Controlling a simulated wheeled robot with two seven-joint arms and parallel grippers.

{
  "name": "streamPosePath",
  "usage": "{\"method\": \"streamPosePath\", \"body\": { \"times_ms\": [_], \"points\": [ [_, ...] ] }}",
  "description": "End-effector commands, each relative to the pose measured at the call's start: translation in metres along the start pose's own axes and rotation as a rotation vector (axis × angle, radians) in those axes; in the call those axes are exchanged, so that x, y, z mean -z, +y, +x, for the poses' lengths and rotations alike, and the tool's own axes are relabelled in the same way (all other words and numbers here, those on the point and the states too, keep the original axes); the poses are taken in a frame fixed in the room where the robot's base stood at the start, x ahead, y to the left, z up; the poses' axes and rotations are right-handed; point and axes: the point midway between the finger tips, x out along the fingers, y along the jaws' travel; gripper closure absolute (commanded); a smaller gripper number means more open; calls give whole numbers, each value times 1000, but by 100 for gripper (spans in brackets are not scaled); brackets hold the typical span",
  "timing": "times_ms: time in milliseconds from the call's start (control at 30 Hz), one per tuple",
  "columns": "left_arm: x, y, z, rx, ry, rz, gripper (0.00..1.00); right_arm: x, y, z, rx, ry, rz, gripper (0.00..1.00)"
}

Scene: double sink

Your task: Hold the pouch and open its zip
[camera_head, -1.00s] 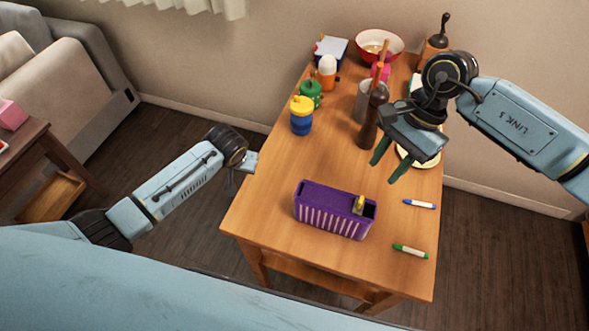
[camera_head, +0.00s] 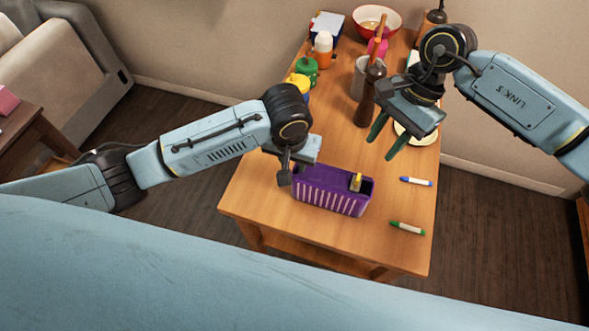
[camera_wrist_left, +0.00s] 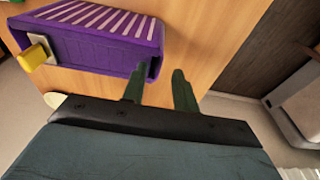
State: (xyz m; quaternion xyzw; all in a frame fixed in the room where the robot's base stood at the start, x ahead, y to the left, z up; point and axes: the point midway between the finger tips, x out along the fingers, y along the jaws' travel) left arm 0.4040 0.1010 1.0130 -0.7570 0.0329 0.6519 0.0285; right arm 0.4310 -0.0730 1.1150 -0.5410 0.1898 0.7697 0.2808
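A purple pouch (camera_head: 330,200) with white stripes lies on the wooden table, with a yellow zip pull (camera_head: 355,182) near its right end. In the left wrist view the pouch (camera_wrist_left: 100,50) shows at the upper left, its yellow pull (camera_wrist_left: 34,56) at the far end. My left gripper (camera_head: 288,177) is at the pouch's left end; in the left wrist view its two fingers (camera_wrist_left: 158,82) are apart with nothing clearly between them. One finger overlaps the pouch's near corner in that view; I cannot tell whether they touch. My right gripper (camera_head: 382,149) is open and empty above the table, behind the pouch.
A blue marker (camera_head: 416,181) and a green marker (camera_head: 407,228) lie right of the pouch. A brown mill (camera_head: 367,100), a green container (camera_head: 307,72), an orange and white bottle (camera_head: 323,48) and a red bowl (camera_head: 377,20) stand further back. The front table area is clear.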

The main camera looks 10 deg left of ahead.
Motion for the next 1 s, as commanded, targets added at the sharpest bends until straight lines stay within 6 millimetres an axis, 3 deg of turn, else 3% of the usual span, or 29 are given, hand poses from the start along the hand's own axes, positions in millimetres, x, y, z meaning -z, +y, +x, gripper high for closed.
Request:
{"method": "streamPosePath", "body": {
  "times_ms": [200,400,833,1000],
  "points": [
    [-1,0,44,2,-3,0,71,0,0,0,0,0,0,64],
    [0,0,70,0,-1,0,71,0,0,0,0,0,0,64],
    [0,0,80,0,1,0,71,0,0,0,0,0,0,64],
    [0,0,80,0,1,0,91,0,0,0,0,0,0,64]
  ]
}}
